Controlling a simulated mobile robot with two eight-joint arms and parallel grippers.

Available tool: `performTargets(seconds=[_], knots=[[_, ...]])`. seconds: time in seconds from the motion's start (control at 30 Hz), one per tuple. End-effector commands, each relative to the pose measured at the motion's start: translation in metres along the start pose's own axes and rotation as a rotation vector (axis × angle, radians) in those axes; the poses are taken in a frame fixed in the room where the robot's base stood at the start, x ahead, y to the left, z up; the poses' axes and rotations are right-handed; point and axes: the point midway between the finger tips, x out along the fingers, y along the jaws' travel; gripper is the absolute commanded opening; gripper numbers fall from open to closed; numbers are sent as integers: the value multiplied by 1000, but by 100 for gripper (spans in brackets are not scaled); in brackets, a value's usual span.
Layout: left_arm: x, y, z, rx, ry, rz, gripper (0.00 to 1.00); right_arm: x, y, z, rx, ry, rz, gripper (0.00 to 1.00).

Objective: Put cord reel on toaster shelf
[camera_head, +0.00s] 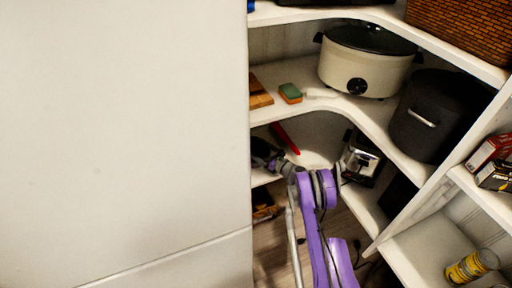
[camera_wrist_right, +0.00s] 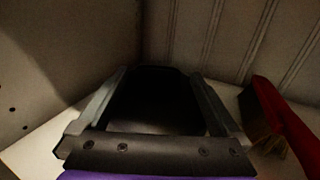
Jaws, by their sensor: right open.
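My right gripper (camera_head: 266,154) reaches onto the middle corner shelf (camera_head: 318,128), at its left side by the white panel. In the right wrist view its two fingers (camera_wrist_right: 160,76) stand apart, on either side of a black shape (camera_wrist_right: 155,105). I cannot tell whether this is the cord reel, and I cannot clearly identify a cord reel anywhere. The toaster (camera_head: 363,158), silver and black, stands on the same shelf, right of my gripper. My left gripper is not in view.
A red object (camera_head: 285,138) lies beside my gripper and shows in the wrist view (camera_wrist_right: 282,120). The shelf above holds a slow cooker (camera_head: 358,75), black pot (camera_head: 425,125) and sponge (camera_head: 290,93). A large white panel (camera_head: 125,130) fills the left.

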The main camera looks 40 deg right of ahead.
Motion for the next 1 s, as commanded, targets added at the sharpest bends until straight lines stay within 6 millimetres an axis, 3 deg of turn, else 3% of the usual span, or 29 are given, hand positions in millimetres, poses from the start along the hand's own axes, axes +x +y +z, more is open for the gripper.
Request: performTargets(seconds=[0.3, 0.5, 1.0], knots=[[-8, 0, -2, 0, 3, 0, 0, -70, -1, 1, -1, 0, -3, 100], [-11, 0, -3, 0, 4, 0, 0, -97, -1, 1, 0, 0, -3, 100], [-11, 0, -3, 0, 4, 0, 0, -105, 0, 0, 0, 0, -1, 100]])
